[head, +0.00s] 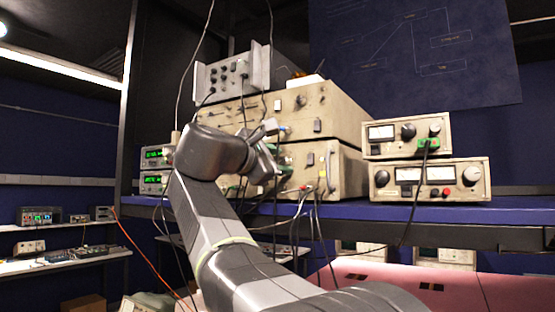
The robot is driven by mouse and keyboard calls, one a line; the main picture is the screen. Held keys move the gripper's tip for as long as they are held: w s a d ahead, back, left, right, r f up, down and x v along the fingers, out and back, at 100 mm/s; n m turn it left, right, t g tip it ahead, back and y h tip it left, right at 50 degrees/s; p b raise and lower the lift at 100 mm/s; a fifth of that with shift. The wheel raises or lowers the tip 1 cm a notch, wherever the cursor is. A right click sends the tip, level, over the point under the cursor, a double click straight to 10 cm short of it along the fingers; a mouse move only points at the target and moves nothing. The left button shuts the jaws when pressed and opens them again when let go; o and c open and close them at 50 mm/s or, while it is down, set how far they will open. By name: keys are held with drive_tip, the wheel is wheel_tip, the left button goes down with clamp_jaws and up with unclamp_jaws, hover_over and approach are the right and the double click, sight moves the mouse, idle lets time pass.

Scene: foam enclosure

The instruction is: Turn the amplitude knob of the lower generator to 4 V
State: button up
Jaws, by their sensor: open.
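On the left of the blue shelf, two small cream units with green digital displays are stacked, an upper one (155,154) and a lower one (152,182). My arm hides their right parts, and no amplitude knob shows on them. At the right, two cream units with meters and knobs are stacked, an upper one (404,154) and a lower one (430,192). I cannot tell from labels which stack is the generators. My gripper (270,150) is open in front of the large beige instruments, apart from both stacks; its fingertips are partly hidden by my wrist.
Large beige instruments (335,112) fill the middle of the blue shelf (450,213), with a grey unit (232,75) on top. Cables hang before them and over the shelf edge. A dark upright post (132,95) stands left. A lower bench (65,262) holds small devices.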

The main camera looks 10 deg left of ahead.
clamp_jaws()
